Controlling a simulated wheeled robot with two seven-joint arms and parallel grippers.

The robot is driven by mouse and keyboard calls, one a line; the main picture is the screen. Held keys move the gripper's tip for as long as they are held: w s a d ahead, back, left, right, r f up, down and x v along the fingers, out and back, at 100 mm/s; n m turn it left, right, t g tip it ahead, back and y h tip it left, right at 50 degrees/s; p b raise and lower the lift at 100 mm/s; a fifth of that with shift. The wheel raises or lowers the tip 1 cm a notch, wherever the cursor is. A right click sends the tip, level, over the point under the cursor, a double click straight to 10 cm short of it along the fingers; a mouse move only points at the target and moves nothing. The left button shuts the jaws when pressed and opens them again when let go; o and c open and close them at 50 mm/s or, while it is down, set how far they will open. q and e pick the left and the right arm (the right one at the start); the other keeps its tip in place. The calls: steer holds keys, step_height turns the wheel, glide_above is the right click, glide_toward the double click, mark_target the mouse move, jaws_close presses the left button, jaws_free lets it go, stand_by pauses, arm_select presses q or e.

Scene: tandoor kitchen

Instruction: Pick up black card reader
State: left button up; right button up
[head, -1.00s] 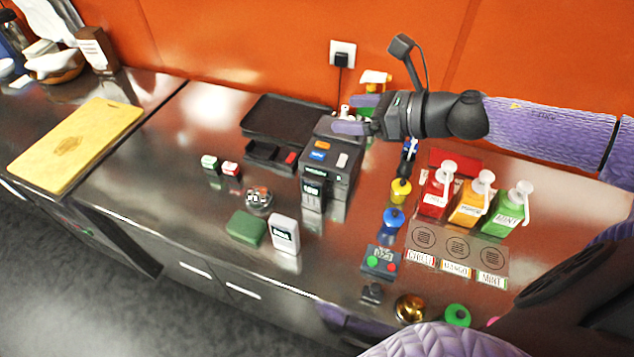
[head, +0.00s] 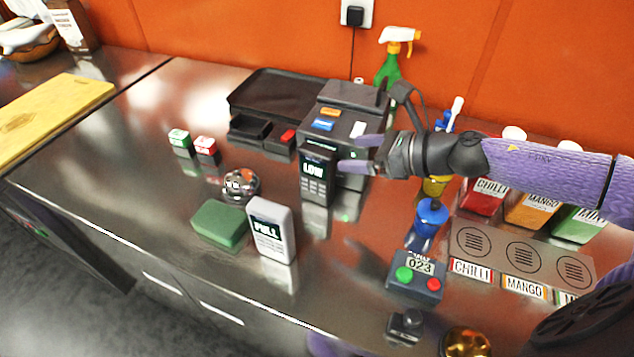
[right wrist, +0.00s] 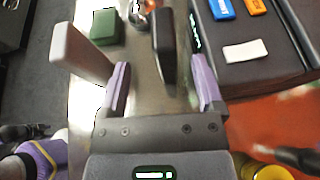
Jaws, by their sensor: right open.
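The black card reader (head: 318,176) stands upright on the steel counter, its screen reading LOW. It stands in front of the dark till-like machine (head: 345,112). My right gripper (head: 349,153) is open just to the right of the reader in the head view, fingers pointing left at it. In the right wrist view the reader (right wrist: 164,42) shows dark and narrow ahead of the open, empty fingers (right wrist: 162,62), lying in line with the gap between them. I cannot tell whether a fingertip touches it.
A white device (head: 272,230) marked FULL and a green block (head: 220,224) stand front left of the reader. A metal ball-like item (head: 241,185) is nearby. A blue-topped item (head: 428,218) and a button box (head: 415,275) stand to the right. The left counter has free room.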

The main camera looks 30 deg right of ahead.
mark_target(327, 152)
steer(key=x, duration=0.1)
steer(key=p+x, duration=0.1)
steer(key=x, duration=0.1)
steer(key=shift+w+a+r, duration=0.2)
steer(key=shift+r, duration=0.05)
steer(key=x, duration=0.5)
steer(key=shift+w+f, duration=0.25)
steer(key=shift+f, duration=0.25)
steer(key=shift+d, duration=0.1)
jaws_close()
stand_by(0.4)
